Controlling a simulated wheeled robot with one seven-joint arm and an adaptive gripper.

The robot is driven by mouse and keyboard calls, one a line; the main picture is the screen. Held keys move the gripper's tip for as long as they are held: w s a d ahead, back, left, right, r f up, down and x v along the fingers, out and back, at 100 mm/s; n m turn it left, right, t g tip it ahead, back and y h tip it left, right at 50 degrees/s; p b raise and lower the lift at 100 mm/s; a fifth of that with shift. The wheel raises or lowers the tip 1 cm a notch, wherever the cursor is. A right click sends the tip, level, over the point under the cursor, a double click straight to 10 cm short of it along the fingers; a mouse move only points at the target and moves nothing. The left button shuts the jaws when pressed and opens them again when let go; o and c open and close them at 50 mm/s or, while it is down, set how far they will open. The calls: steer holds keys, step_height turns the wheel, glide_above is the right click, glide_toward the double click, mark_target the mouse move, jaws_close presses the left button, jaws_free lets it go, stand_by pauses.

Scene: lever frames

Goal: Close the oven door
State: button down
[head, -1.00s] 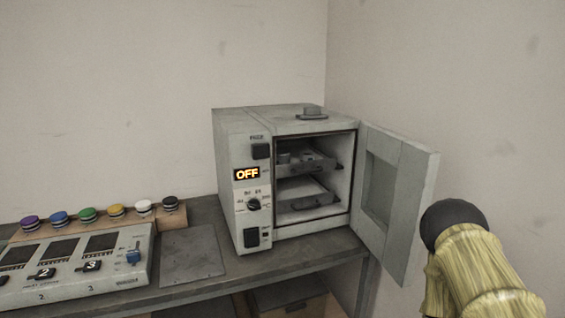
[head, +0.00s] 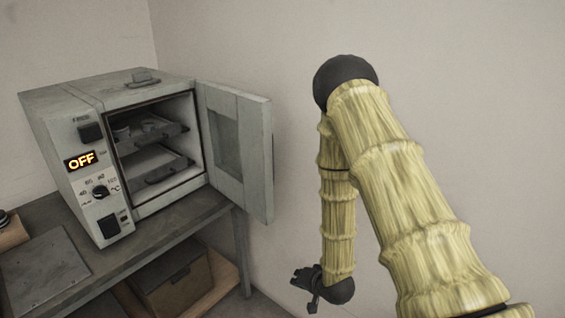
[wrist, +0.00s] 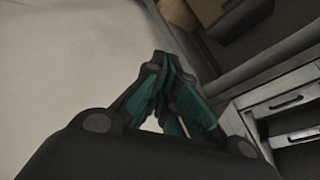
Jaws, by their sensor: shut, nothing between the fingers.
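The oven (head: 62,122) is a grey box on the table, with an orange OFF display on its front. Its door (head: 258,150) stands wide open, hinged on the right side of the opening and swung out to the right. Two trays show inside. My gripper (head: 304,290) hangs low at the end of my arm, to the right of the door and below it, apart from it. In the wrist view my gripper (wrist: 162,68) has its teal-padded fingers together, with nothing held.
The oven stands on a grey table (head: 165,236). A cardboard box (head: 175,285) sits on a shelf under it. A flat plate (head: 40,265) lies on the table left of the oven.

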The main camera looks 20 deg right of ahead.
steer(key=w+d+r+m+t+y+p, duration=0.1)
steer(key=w+d+r+m+t, duration=0.2)
steer(key=w+r, duration=0.5)
steer(key=w+d+r+m+t+y+p, duration=0.1)
steer(key=w+d+r+t, duration=0.2)
steer(key=r, duration=1)
steer(key=w+d+r+m+t+y+p, duration=0.1)
steer(key=w+d+r+m+t, duration=0.1)
steer(key=w+d+r, duration=0.6)
steer(key=w+a+r+p, duration=0.2)
steer(key=w+a+p, duration=0.2)
steer(key=a, duration=0.5)
steer(key=shift+w, duration=0.65)
steer(key=shift+a, duration=0.1)
